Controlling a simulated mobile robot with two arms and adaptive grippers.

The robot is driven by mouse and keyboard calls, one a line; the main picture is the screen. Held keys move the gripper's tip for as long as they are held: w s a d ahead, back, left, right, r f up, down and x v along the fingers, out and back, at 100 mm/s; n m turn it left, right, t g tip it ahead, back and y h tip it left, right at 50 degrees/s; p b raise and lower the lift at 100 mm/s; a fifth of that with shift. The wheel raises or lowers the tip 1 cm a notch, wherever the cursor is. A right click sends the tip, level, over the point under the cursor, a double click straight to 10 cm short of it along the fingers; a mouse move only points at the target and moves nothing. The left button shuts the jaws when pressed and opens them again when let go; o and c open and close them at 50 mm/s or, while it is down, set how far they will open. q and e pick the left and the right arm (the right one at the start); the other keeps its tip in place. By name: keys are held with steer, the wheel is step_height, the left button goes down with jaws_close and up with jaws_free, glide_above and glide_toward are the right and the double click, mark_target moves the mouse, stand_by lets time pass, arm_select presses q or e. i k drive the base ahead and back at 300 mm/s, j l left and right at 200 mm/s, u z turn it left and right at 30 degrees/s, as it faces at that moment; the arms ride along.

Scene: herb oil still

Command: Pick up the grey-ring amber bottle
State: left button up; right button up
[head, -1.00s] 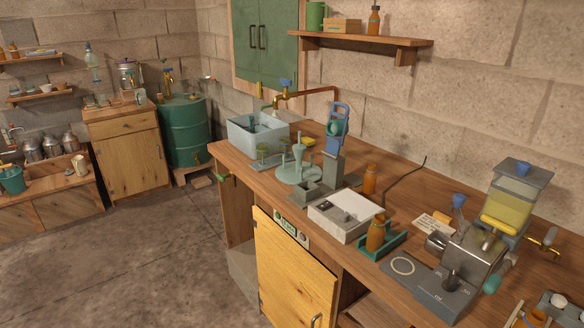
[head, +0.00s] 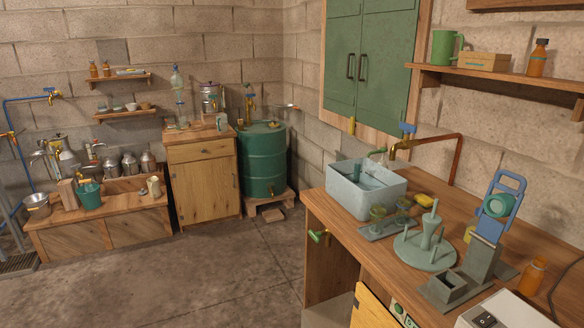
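Several amber bottles are in the head view. One amber bottle (head: 537,60) with a dark grey top stands on the upper right wall shelf. Another amber bottle (head: 533,276) stands on the workbench at the lower right, behind the white box. Two small amber bottles, a left one (head: 93,70) and a right one (head: 106,70), stand on the far left wall shelf. I cannot tell for certain which bottle bears a grey ring. Neither of my grippers is in view.
The wooden workbench (head: 350,232) holds a grey-blue basin (head: 365,190), a green pegged stand (head: 425,250) and a blue-handled device (head: 497,208). A green barrel (head: 263,160) and a wooden cabinet (head: 203,178) stand at the back. The concrete floor (head: 200,275) is clear.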

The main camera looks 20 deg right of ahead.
mark_target(530, 282)
steer(key=i+z, duration=0.3)
steer(key=z, duration=0.15)
steer(key=i+j+z, duration=0.25)
steer(key=z, duration=0.25)
steer(key=i+j+z, duration=0.2)
steer(key=z, duration=0.25)
